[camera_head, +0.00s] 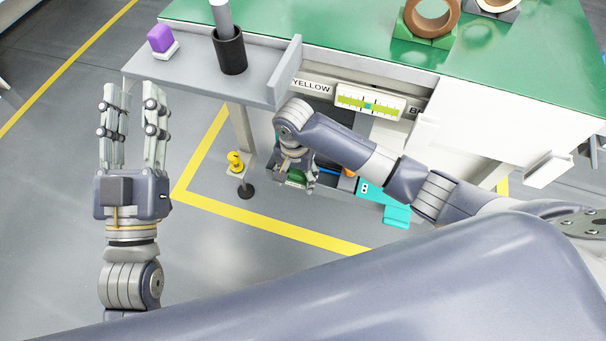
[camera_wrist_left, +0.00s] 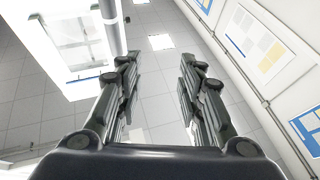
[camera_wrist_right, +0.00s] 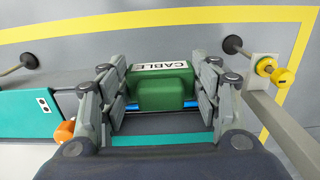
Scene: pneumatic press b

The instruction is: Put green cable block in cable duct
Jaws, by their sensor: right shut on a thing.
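The green cable block (camera_wrist_right: 160,88) carries a white "CABLE" label and sits between the fingers of my right gripper (camera_wrist_right: 160,95), which is shut on it. In the head view my right gripper (camera_head: 297,170) is low, below the workbench edge, and only a little of the green block (camera_head: 297,176) shows. In the right wrist view the block is over or in a grey channel, apparently the cable duct (camera_wrist_right: 135,124), with blue strips beside it. I cannot tell whether it rests on the bottom. My left gripper (camera_head: 130,100) is open and empty, raised left of the bench; its fingers also show in the left wrist view (camera_wrist_left: 155,90).
A yellow knob (camera_wrist_right: 278,73) on a grey post stands to the right of the duct. An orange part (camera_wrist_right: 64,131) and a teal panel (camera_wrist_right: 30,117) lie to the left. The grey shelf (camera_head: 185,75) holds a black cup (camera_head: 230,52) and a purple block (camera_head: 160,39).

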